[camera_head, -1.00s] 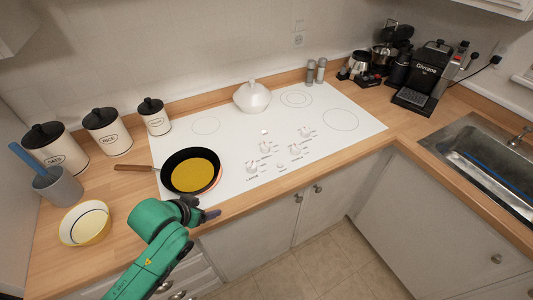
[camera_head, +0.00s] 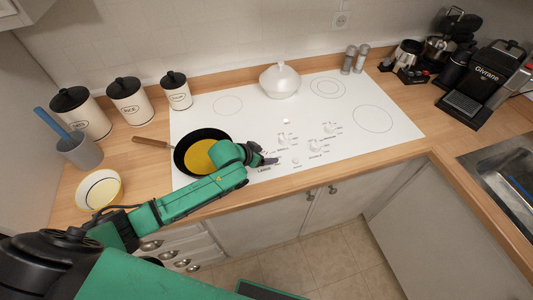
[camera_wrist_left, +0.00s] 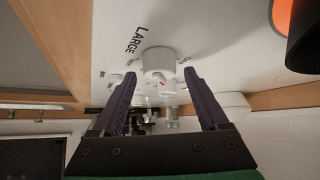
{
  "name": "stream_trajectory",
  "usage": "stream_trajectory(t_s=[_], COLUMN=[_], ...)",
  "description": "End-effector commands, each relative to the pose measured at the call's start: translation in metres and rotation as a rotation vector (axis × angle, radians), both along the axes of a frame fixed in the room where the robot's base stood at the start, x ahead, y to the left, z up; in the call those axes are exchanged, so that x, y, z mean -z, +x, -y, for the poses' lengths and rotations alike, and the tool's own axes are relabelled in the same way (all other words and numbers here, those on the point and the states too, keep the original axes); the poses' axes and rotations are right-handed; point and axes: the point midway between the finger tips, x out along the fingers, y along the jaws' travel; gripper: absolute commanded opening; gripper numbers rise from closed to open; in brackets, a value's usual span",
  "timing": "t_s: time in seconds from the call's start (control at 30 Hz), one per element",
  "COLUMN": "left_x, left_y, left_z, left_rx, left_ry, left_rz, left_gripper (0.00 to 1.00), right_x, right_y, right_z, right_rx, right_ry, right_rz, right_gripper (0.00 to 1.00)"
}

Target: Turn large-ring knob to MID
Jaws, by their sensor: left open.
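My left gripper (camera_head: 270,160) is over the cooktop's front edge area. In the left wrist view the left gripper (camera_wrist_left: 159,77) is open, with one dark finger on each side of the knob. I cannot tell whether the fingers touch it. My right gripper is not in view.
A black pan (camera_head: 186,157) with yellow contents sits just left of my gripper. Other white knobs (camera_head: 330,127) stand close by to the right. A white lidded pot (camera_head: 280,80) is at the back. The cooktop's right side is clear.

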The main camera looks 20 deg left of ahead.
Motion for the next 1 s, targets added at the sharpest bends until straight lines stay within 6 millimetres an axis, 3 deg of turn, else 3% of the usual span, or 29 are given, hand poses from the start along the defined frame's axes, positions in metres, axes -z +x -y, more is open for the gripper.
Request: stream_trajectory(t_s=[0.1,0.33,0.37,0.5,0.57,1.0], left_x=[0.0075,0.0092,0.0093,0.0092,0.0092,0.0093], left_y=[0.0067,0.0077,0.0076,0.0075,0.0075,0.0080], left_z=[0.0036,0.0042,0.0041,0.0039,0.0040,0.0030], left_rx=[0.000,0.001,0.001,0.000,0.001,0.079], left_ry=[0.002,0.002,0.002,0.002,0.001,0.002], left_rz=[0.000,0.000,0.000,0.000,-0.001,0.000], left_gripper=[0.77,0.77,0.73,0.19,0.00,0.00], right_x=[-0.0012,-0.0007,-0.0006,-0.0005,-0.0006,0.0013], right_y=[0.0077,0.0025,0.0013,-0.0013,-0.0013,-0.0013], right_z=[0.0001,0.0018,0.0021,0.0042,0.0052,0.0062], right_rx=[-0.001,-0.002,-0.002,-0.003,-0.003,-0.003], right_ry=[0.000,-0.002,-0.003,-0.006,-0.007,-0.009], right_rz=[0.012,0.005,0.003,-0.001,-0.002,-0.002], right_gripper=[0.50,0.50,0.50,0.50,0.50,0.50])
